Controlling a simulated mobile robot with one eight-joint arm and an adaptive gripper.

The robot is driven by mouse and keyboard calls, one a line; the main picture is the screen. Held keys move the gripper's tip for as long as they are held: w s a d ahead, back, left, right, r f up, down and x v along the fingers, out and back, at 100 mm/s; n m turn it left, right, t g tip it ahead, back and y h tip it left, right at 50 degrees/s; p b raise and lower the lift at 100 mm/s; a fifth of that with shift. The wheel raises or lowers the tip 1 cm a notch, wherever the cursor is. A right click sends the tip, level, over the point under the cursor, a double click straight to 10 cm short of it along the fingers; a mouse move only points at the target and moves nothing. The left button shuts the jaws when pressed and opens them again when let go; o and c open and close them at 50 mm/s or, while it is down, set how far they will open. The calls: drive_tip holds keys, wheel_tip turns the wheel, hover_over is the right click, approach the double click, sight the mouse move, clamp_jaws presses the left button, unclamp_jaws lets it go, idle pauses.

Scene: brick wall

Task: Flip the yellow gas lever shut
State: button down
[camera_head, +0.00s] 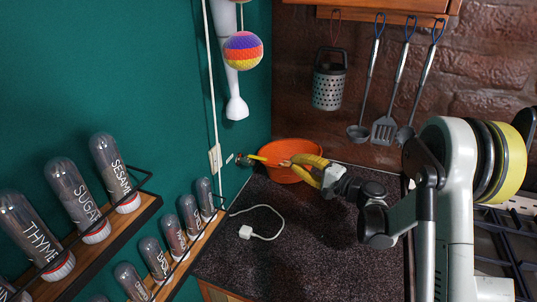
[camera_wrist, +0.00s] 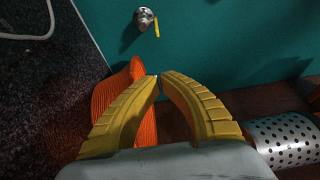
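The gas valve (camera_head: 241,160) is a small metal fitting on the teal wall, just above the counter's back corner. Its yellow lever (camera_head: 257,157) sticks out to the right in the head view. In the wrist view the valve (camera_wrist: 144,17) is at the top centre, with the thin yellow lever (camera_wrist: 156,27) on its right side. My gripper (camera_head: 286,164) has yellow fingers and is over the orange bowl, to the right of the lever and apart from it. In the wrist view the fingertips (camera_wrist: 159,77) meet or nearly meet, with nothing between them.
The orange bowl (camera_head: 286,174) stands on the dark counter (camera_head: 300,245) beneath my gripper. A white plug with its cable (camera_head: 246,232) lies on the counter. A perforated metal holder (camera_head: 328,88) and utensils hang on the brick wall. Spice jars (camera_head: 175,234) stand on shelves at left.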

sight(256, 157)
drive_tip(key=b+x, duration=0.2)
drive_tip(key=x, duration=0.7)
drive_tip(key=shift+w+a+f, duration=0.1)
drive_tip(key=shift+w+a, duration=0.05)
drive_tip(key=shift+a, duration=0.05)
drive_tip(key=s+a, duration=0.1)
drive_tip(key=s+b, duration=0.1)
drive_tip(key=s, duration=0.1)
drive_tip(key=shift+s+a+b, duration=0.15)
drive_tip(key=shift+a+b, duration=0.15)
drive_tip(key=shift+a, duration=0.1)
drive_tip(key=shift+a, duration=0.1)
